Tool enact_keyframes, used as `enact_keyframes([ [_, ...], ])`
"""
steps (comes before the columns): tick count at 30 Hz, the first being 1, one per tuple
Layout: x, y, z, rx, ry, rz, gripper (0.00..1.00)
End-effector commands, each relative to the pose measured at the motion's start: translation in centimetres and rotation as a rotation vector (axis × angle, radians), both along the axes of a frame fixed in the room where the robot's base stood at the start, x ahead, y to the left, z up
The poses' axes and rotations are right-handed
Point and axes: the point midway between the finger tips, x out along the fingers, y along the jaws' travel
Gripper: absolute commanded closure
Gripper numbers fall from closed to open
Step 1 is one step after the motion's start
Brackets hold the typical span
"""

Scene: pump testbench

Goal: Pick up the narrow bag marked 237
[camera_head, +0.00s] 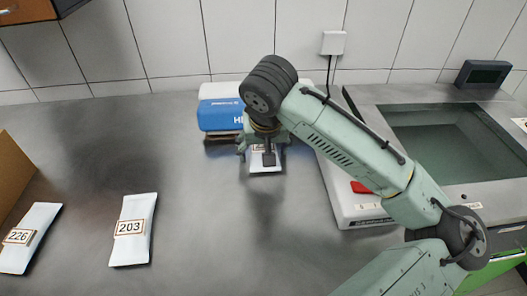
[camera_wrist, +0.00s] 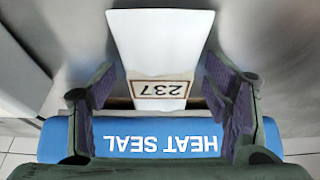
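The narrow white bag marked 237 (camera_wrist: 160,45) lies on the grey worktop in front of the heat sealer, its label upside down in the wrist view. It also shows in the head view (camera_head: 265,168), partly hidden by my gripper. My gripper (camera_wrist: 160,80) is open over the bag, one finger on each side of its labelled end. Gaps show between the fingers and the label. I cannot tell how far above the worktop the fingertips are. My gripper also shows in the head view (camera_head: 263,150), pointing down.
The blue and white heat sealer (camera_head: 218,115) stands just behind the bag. White bags marked 203 (camera_head: 133,245) and 226 (camera_head: 27,252) lie to the left. A white device with a red button (camera_head: 350,205) stands to the right, beside a sink-like basin (camera_head: 450,140). The left-middle worktop is clear.

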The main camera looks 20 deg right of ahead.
Motion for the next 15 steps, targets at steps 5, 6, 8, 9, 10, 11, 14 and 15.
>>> enact_keyframes([
  [5, -0.01, -0.03, -0.02, -0.001, 0.001, 0.0, 0.44],
  [6, -0.02, -0.04, -0.04, -0.001, 0.001, -0.001, 0.47],
  [8, -0.04, -0.06, -0.06, -0.001, 0.002, -0.001, 0.51],
  [9, -0.04, -0.07, -0.07, -0.002, 0.003, -0.001, 0.54],
  [10, -0.05, -0.08, -0.1, -0.002, 0.004, -0.001, 0.56],
  [11, -0.06, -0.1, -0.11, -0.003, 0.004, -0.002, 0.58],
  [14, -0.08, -0.13, -0.16, -0.003, 0.005, -0.003, 0.64],
  [15, -0.09, -0.15, -0.18, -0.003, 0.006, -0.003, 0.67],
])
